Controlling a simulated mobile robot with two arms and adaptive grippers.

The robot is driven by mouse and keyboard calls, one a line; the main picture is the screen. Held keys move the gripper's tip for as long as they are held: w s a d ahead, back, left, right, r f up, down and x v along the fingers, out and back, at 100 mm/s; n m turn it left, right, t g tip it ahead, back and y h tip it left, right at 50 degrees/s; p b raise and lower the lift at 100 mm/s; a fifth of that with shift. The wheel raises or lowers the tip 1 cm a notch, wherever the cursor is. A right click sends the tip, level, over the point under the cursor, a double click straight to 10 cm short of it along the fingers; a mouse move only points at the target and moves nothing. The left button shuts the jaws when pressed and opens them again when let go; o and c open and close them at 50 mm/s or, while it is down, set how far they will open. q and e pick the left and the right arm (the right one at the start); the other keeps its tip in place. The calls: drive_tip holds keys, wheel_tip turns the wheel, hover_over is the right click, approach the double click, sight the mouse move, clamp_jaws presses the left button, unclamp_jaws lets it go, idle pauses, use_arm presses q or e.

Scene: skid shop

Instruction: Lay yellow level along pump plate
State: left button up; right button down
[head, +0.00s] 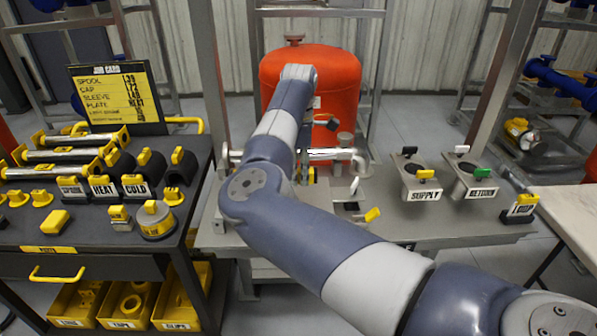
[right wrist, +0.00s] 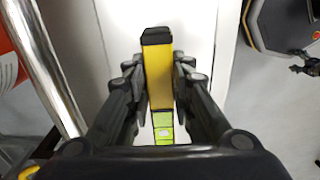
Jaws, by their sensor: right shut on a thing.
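The yellow level (right wrist: 157,92) shows in the right wrist view as a narrow yellow bar with a black end cap and a bright green vial section. My right gripper (right wrist: 158,68) is shut on it, with a finger on each side. A pale flat plate (right wrist: 205,35) lies beneath the level; I cannot tell whether they touch. In the head view my right arm reaches over the grey skid bench, and its wrist and forearm hide most of the gripper. A small yellow piece (head: 311,175) shows beside the arm; the pump plate there is largely hidden. My left gripper is not in view.
A red tank (head: 335,80) stands behind the bench, with a shiny pipe (head: 333,154) in front. The supply (head: 420,185) and return (head: 475,180) fittings stand to the right. A dark cart (head: 110,235) with yellow-capped spools and a job card (head: 118,95) is left.

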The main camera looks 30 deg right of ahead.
sight(299, 183)
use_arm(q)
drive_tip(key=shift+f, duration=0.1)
use_arm(e)
drive_tip(key=shift+f, duration=0.15)
drive_tip(key=shift+f+b, duration=0.35)
drive_tip(key=shift+f, duration=0.05)
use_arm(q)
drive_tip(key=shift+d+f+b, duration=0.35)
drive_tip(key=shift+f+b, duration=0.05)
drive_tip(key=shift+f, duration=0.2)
use_arm(e)
drive_tip(key=shift+f, duration=0.6)
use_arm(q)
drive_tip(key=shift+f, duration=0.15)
use_arm(e)
drive_tip(key=shift+f, duration=0.2)
use_arm(q)
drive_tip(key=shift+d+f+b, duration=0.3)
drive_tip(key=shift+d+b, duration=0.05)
drive_tip(key=shift+b, duration=0.1)
use_arm(e)
drive_tip(key=shift+f, duration=0.5)
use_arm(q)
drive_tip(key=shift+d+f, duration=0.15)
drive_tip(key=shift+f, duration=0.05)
use_arm(e)
drive_tip(key=shift+f, duration=0.3)
drive_tip(key=c, duration=1.3)
unclamp_jaws()
